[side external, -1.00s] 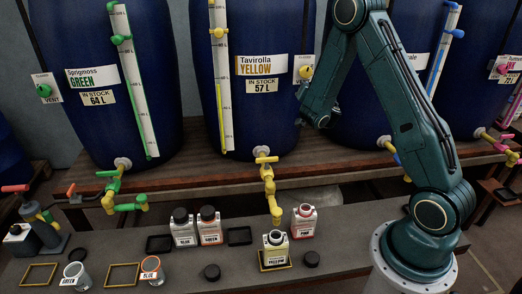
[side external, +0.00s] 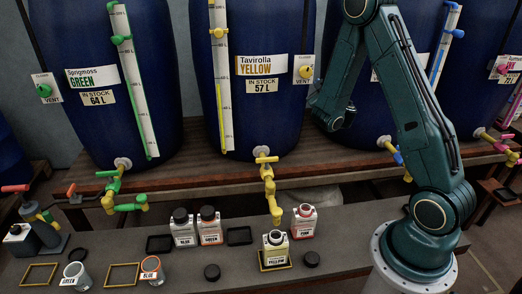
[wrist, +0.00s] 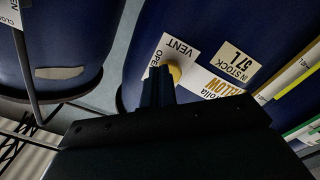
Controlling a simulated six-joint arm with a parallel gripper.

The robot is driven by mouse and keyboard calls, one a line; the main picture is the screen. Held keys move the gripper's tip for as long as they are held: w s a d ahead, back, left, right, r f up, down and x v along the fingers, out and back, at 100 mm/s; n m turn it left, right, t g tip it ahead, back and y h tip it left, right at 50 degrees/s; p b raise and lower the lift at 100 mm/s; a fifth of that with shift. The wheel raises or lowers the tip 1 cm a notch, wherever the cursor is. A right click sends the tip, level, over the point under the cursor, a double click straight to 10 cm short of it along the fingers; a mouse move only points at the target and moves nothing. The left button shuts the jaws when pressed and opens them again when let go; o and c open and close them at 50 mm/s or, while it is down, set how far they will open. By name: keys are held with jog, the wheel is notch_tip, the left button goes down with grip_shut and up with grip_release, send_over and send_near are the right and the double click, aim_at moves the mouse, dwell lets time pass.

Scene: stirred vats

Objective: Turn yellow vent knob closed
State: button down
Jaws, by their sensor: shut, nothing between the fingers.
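The yellow vent knob (side external: 306,72) sits on a white vent label on the front of the blue Tavirolla Yellow vat (side external: 260,115). In the wrist view the knob (wrist: 175,73) shows just beyond my fingers, partly hidden by them, on an upside-down label. My gripper (wrist: 160,72) is shut and empty. In the side view my gripper (side external: 314,98) is small and dark, below and slightly right of the knob, apart from it in the picture. The knob's exact turn angle is too small to read.
A green vent knob (side external: 44,90) is on the left vat.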

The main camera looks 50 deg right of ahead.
aim_at(306, 72)
jog(key=s+n, duration=0.1)
jog(key=n, duration=0.2)
jog(key=r+n, duration=0.1)
jog(key=n, duration=0.3)
jog(key=s+a+n, duration=0.1)
jog(key=n, duration=0.2)
jog(key=shift+s+r+t, duration=0.2)
jog(key=shift+s+t, duration=0.1)
jog(key=shift+w+d, duration=0.15)
jog(key=shift+d, duration=0.1)
jog(key=x, duration=0.6)
jog(key=shift+w, duration=0.2)
dwell(0.5)
jog(key=shift+f, duration=0.1)
jog(key=shift+w+a, duration=0.2)
jog(key=shift+w, duration=0.05)
dwell(1.0)
